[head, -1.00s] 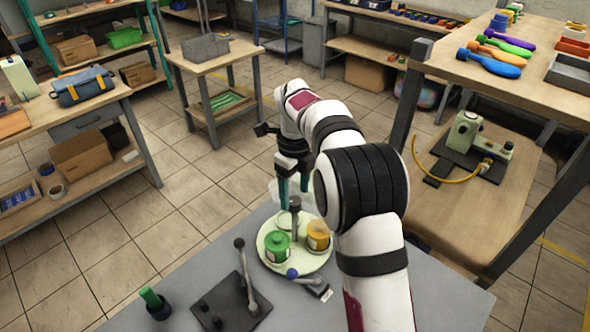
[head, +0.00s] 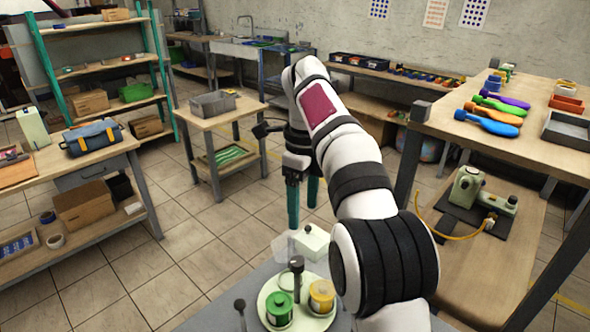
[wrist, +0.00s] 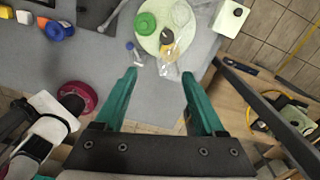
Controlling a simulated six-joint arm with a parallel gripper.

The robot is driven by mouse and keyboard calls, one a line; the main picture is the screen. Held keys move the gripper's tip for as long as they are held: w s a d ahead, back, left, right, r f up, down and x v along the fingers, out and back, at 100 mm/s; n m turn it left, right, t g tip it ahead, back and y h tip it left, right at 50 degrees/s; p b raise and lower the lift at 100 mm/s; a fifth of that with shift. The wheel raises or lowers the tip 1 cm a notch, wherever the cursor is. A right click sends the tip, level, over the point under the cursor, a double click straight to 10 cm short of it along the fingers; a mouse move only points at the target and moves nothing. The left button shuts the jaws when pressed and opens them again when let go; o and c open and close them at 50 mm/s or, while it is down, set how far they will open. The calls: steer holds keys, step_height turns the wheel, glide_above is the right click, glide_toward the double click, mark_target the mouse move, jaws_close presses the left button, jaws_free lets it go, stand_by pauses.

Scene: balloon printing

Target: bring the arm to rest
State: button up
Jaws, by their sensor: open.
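My gripper (head: 303,197) hangs above the grey work table, its teal fingers pointing down. In the wrist view my gripper (wrist: 158,76) has its two fingers wide apart with nothing held between them. Below it is a pale round plate (head: 272,290) with a green jar (head: 280,309), a yellow jar (head: 322,296) and a dark post (head: 297,266). The plate (wrist: 146,40) also shows beyond the fingertips in the wrist view. My arm hides the right part of the table in the head view.
A pale box (head: 312,240) stands behind the plate. A small blue-capped item (wrist: 133,52) lies beside the plate. A side bench (head: 470,135) with coloured paddles (head: 488,119) is on the right. A cart (head: 220,116) holds a grey bin. Floor between them is clear.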

steer(key=s+d+f+n+y, duration=0.1)
steer(key=s+d+n, duration=0.1)
steer(key=s+n, duration=0.55)
steer(key=s+d+n, duration=0.2)
steer(key=s+n, duration=0.2)
steer(key=s, duration=0.7)
steer(key=s+f+n, duration=0.3)
steer(key=s+f, duration=0.1)
steer(key=s, duration=0.3)
steer(key=s+f+n, duration=0.4)
steer(key=s+f, duration=0.1)
steer(key=s, duration=0.3)
steer(key=shift+a+f+y, duration=0.15)
steer(key=shift+f+y, duration=0.15)
steer(key=shift+y, duration=0.1)
steer(key=shift+c, duration=0.2)
